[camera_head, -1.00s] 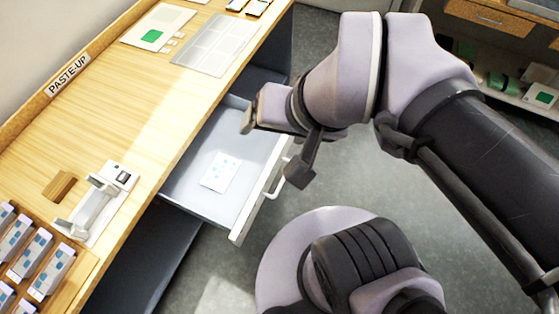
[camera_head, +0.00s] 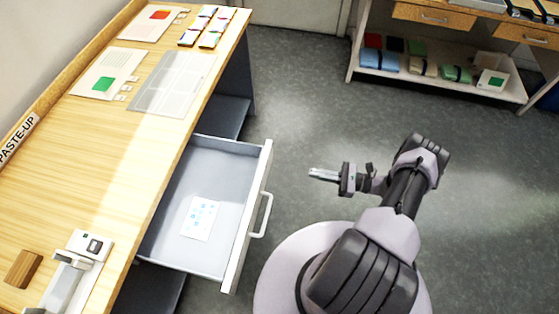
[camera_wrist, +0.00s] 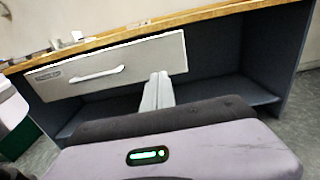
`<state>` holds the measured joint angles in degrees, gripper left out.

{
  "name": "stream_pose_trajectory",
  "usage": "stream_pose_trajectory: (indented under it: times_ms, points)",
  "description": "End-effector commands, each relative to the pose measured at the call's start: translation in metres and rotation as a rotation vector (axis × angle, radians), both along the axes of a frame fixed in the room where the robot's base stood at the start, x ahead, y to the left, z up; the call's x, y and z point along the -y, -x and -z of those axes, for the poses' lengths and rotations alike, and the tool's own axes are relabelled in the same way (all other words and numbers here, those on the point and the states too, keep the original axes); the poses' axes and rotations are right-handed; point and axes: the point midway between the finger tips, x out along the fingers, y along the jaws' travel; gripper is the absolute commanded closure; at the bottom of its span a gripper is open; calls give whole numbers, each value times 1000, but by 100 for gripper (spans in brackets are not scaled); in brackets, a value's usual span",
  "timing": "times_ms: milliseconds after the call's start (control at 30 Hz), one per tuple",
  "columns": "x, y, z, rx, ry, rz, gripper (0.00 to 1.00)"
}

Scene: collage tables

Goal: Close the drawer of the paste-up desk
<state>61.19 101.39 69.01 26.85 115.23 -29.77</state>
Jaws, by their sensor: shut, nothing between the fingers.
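The paste-up desk (camera_head: 110,140) has a pale wood top along the left of the head view. Its grey drawer (camera_head: 220,165) stands pulled out from under the top, with a sheet of paper with blue marks (camera_head: 201,218) lying inside. The drawer's white handle (camera_head: 264,215) is on its right-hand front. My gripper (camera_head: 312,174) is to the right of the drawer front, apart from it, fingers together and empty. In the wrist view the drawer front (camera_wrist: 140,62) and its handle (camera_wrist: 97,75) lie ahead, with my gripper's fingers (camera_wrist: 158,90) overlapping the front's right end in the picture.
A stapler-like tool (camera_head: 72,275) and a wooden block (camera_head: 23,268) sit on the desk's near end. Cards and sheets lie at its far end. A shelf unit (camera_head: 450,85) stands at the back right. The grey floor (camera_head: 310,100) between is clear.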

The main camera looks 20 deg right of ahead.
Motion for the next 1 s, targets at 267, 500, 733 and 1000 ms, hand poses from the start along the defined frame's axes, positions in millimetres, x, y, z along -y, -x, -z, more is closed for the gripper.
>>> stream_pose_trajectory:
  times_ms: [267,500,733,1000]
  points:
    - [-37,-25,1,-1,-6,-1,100]
    - [-80,-56,2,-2,-4,-3,100]
    - [-107,-76,2,-3,-3,-1,100]
    - [-114,-81,1,-3,-3,1,100]
